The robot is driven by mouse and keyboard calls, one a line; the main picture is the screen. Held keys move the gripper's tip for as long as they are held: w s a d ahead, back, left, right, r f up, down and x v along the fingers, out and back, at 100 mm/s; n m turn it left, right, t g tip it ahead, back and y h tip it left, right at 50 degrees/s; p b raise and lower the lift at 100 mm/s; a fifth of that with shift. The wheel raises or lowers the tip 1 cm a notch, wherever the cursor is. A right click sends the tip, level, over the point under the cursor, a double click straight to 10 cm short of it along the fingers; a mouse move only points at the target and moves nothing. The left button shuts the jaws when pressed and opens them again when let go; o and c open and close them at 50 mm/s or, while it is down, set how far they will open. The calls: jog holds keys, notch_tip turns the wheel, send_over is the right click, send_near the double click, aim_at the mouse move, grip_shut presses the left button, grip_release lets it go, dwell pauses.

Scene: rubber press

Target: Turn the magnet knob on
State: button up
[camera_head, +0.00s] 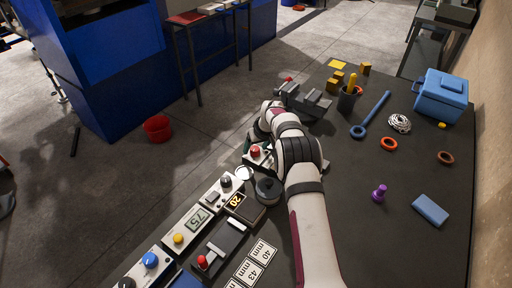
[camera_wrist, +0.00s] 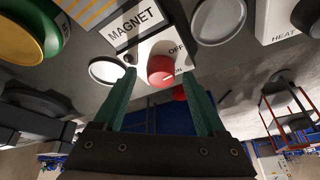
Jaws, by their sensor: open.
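The red magnet knob (camera_wrist: 161,69) sits on a white panel (camera_wrist: 150,48) labelled MAGNET, with OFF and a partly covered ON beside the knob. A pale mark shows on the knob's lower right; I cannot tell its exact setting. My gripper (camera_wrist: 159,76) is open, with one green finger on each side of the knob in the wrist view and visible gaps between. I cannot tell how deep the fingertips are relative to it. In the head view the red knob (camera_head: 255,150) shows beside my wrist, which hides most of my gripper.
A HEAT panel (camera_wrist: 284,22) is at the upper right. In the head view, a control strip with a 75 display (camera_head: 198,218) runs along the bench edge. A dark round part (camera_head: 268,189) is close to my arm.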

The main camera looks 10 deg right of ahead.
grip_shut()
dwell(0.4)
jog(key=m+h, duration=0.1)
jog(key=m, duration=0.1)
jog(key=m+h, duration=0.1)
jog(key=m, duration=0.2)
jog(key=shift+a+m, duration=0.2)
jog(key=shift+m, duration=0.1)
jog(key=m+h, duration=0.1)
jog(key=m, duration=0.2)
jog(key=m+g+h, duration=0.1)
jog(key=m, duration=0.2)
jog(key=shift+a+f+m, duration=0.1)
jog(key=shift+m, duration=0.2)
jog(key=shift+h, duration=0.3)
